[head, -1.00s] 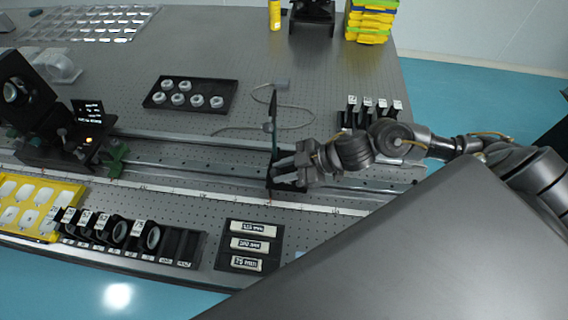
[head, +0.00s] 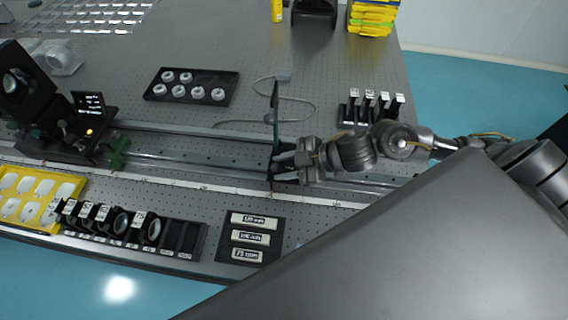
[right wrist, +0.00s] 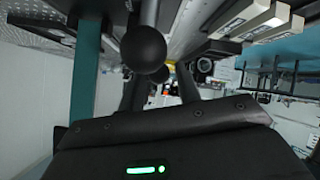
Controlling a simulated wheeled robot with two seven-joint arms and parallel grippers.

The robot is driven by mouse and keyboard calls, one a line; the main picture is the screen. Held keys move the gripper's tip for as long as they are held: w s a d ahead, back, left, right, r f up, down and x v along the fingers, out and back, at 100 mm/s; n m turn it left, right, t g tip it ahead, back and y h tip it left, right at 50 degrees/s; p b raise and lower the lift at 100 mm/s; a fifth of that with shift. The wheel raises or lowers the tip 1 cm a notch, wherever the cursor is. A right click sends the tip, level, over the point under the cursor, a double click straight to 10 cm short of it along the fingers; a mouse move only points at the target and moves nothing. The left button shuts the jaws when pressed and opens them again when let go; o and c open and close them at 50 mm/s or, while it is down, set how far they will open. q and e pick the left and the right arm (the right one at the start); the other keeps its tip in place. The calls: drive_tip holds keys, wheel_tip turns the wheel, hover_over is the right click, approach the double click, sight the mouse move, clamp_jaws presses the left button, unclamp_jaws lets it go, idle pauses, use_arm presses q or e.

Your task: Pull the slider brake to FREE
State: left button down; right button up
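The slider (head: 271,172) is a dark carriage on the long rail, with a thin upright plate (head: 274,105) standing on it. My right gripper (head: 284,166) is at the slider's right side, its two fingers apart and pointing left. In the right wrist view a black ball knob (right wrist: 143,48) stands in front of the gripper's dark fingers (right wrist: 160,88), with a smaller round knob (right wrist: 160,74) just below it. I cannot tell whether either finger touches a knob. The brake's marking is not readable. My left gripper is out of view.
A black box with a small lit display (head: 88,104) and a green clamp (head: 117,152) sit at the rail's left. A tray of white rings (head: 190,87) lies behind the rail. Lens holders (head: 120,222) and a label block (head: 250,238) lie in front. A loose cable (head: 312,108) lies behind the slider.

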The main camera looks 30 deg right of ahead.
drive_tip(key=v, duration=1)
drive_tip(key=shift+s+d+r, duration=0.2)
drive_tip(key=shift+d, duration=0.05)
idle(0.4)
